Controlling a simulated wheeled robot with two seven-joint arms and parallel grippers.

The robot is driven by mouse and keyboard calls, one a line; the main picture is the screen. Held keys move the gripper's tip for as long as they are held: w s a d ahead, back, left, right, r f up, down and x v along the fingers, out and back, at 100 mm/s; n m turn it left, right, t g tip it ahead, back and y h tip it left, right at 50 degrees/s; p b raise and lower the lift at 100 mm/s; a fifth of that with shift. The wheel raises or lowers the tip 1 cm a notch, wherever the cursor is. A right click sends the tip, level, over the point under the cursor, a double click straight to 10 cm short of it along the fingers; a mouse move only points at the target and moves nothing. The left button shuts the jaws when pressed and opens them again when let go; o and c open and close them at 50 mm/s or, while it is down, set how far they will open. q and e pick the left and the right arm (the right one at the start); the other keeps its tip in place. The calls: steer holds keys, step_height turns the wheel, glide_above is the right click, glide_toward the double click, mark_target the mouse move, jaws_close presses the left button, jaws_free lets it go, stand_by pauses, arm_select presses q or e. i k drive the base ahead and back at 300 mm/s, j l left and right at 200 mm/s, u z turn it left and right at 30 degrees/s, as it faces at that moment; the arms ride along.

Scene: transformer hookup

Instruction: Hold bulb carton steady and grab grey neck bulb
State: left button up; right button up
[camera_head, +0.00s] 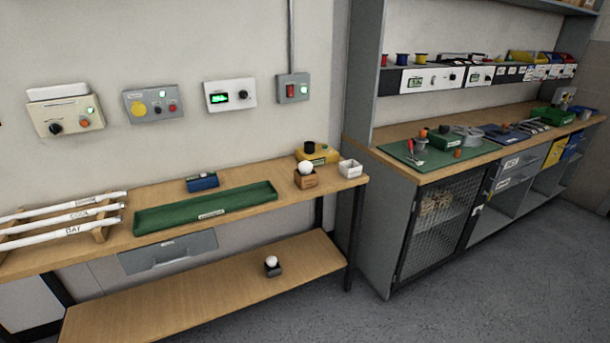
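A small brown carton (306,182) stands near the right end of the upper wooden bench. A white bulb (305,167) sits upright in its top. A second white bulb (271,260) sits in a small dark holder (273,271) on the lower shelf. Both bulbs' necks are hidden or too small to see, so I cannot tell which has a grey neck. Neither of my grippers is in view, and nothing touches the carton.
A white open box (350,169) and a yellow box with a black knob (318,154) stand close to the carton. A long green tray (206,209), a blue box (202,182) and white tubes (70,216) lie further left. The lower shelf (190,305) is mostly clear.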

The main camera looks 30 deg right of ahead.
mark_target(305, 166)
steer(key=i+l, duration=0.15)
steer(key=l, duration=0.15)
steer(key=i+l+u, duration=0.1)
steer(key=l, duration=0.25)
steer(key=i+l+u, duration=0.1)
steer(key=l, duration=0.2)
steer(key=i+l, duration=0.2)
steer(key=l, duration=0.15)
steer(key=i+l+u, duration=0.1)
steer(key=l, duration=0.25)
